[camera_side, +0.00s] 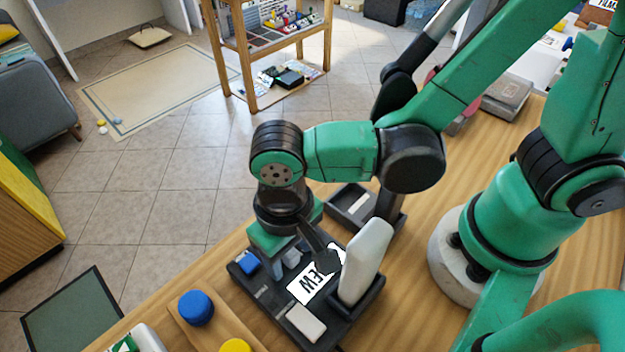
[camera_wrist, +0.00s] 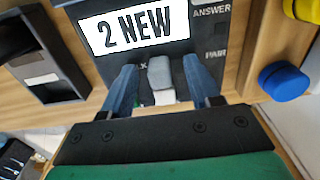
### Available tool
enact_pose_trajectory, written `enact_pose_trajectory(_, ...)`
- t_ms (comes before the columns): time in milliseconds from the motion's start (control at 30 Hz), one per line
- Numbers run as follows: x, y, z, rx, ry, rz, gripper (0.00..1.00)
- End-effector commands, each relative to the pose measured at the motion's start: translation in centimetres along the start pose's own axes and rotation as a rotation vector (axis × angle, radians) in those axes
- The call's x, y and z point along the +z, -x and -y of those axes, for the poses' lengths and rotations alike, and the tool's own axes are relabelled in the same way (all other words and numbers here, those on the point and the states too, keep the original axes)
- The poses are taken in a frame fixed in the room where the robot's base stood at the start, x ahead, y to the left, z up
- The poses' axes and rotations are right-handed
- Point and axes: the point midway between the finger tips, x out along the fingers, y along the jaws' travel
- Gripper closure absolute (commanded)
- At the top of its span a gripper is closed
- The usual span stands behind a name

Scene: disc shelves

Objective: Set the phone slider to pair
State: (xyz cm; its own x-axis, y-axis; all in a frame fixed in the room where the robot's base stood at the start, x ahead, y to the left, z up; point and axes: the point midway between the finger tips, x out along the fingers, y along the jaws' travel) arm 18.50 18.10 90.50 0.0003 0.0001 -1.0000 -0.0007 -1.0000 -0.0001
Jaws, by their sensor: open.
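The phone (camera_side: 262,300) is a black unit on the wooden table, with a white "2 NEW" display (camera_wrist: 137,28) and an upright pale handset (camera_side: 366,262). In the wrist view its slider knob (camera_wrist: 160,73) is grey, nearer the partly covered "LK" label than the "PAIR" label (camera_wrist: 215,54) to the right. My gripper (camera_wrist: 159,72) is open, its blue fingers on either side of the knob, with a gap visible on each side. In the side view my gripper (camera_side: 269,262) is low over the phone's far left edge; I cannot make out the knob there.
A blue button (camera_side: 196,308) and a yellow button (camera_side: 235,346) sit on a wooden block left of the phone. A black tray (camera_side: 337,203) stands behind the phone. The table's edge runs close along the phone's far left side.

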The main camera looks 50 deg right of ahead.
Motion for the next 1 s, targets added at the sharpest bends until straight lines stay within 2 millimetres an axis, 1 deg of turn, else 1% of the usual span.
enact_pose_trajectory(167, -0.01, -0.01, 0.00, 0.000, 0.000, 0.000, 0.45)
enact_pose_trajectory(200, -0.01, -0.01, 0.00, 0.000, 0.000, 0.000, 0.48)
enact_pose_trajectory(267, -0.01, 0.00, 0.00, 0.000, 0.000, 0.000, 0.65)
enact_pose_trajectory(300, -0.01, 0.00, 0.00, 0.000, 0.000, 0.000, 0.76)
enact_pose_trajectory(367, -0.01, 0.00, 0.00, 0.000, 0.000, 0.000, 0.93)
enact_pose_trajectory(400, -0.01, 0.00, 0.00, 0.000, 0.000, 0.000, 1.00)
enact_pose_trajectory(1000, -0.01, 0.02, 0.00, 0.000, 0.000, 0.000, 1.00)
